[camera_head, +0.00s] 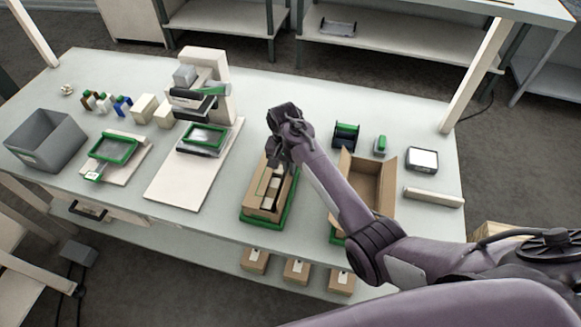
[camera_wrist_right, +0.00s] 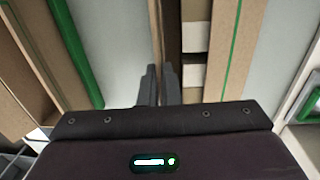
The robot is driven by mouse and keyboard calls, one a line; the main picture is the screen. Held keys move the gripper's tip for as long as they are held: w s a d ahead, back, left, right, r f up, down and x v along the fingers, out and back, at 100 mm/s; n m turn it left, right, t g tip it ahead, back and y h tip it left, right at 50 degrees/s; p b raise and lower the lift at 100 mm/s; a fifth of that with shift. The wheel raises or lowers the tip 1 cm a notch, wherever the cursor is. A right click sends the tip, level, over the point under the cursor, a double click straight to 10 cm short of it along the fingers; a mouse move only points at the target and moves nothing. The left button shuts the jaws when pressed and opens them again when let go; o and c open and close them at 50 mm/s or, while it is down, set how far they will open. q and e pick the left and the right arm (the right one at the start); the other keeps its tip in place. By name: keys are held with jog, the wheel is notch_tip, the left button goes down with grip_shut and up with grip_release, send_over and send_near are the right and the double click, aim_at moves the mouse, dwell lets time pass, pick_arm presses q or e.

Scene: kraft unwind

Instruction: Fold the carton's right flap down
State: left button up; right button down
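A brown carton (camera_head: 250,211) sits in a green tray (camera_head: 262,226) near the table's front edge, with pale blocks (camera_head: 272,187) inside. My right gripper (camera_head: 273,163) is over the far part of this carton, pointing down, and hides some of it. Pale blocks (camera_wrist_right: 195,38) and a broad brown panel (camera_wrist_right: 240,50) show to the right of the fingers. My left gripper is out of view.
A taller open carton (camera_head: 375,182) stands to the right, partly behind my right arm. A black and green holder (camera_head: 345,136) and a scale-like device (camera_head: 421,159) stand beyond it. A pale board (camera_head: 185,180) and a grey bin (camera_head: 45,140) are to the left.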

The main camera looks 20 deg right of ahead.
jog(key=g+h+b, duration=0.1)
jog(key=b, duration=0.1)
jog(key=w+a+g+h+b, duration=0.1)
jog(key=h+b, duration=0.1)
jog(key=b, duration=0.1)
jog(key=a+f+g+h+b, duration=0.1)
jog(key=h+b, duration=0.1)
jog(key=shift+w+g+b, duration=0.2)
jog(key=shift+g+b, duration=0.1)
jog(key=shift+b, duration=0.1)
jog(key=shift+r, duration=0.1)
jog(key=c, duration=1.6)
grip_release()
jog(key=shift+c, duration=0.2)
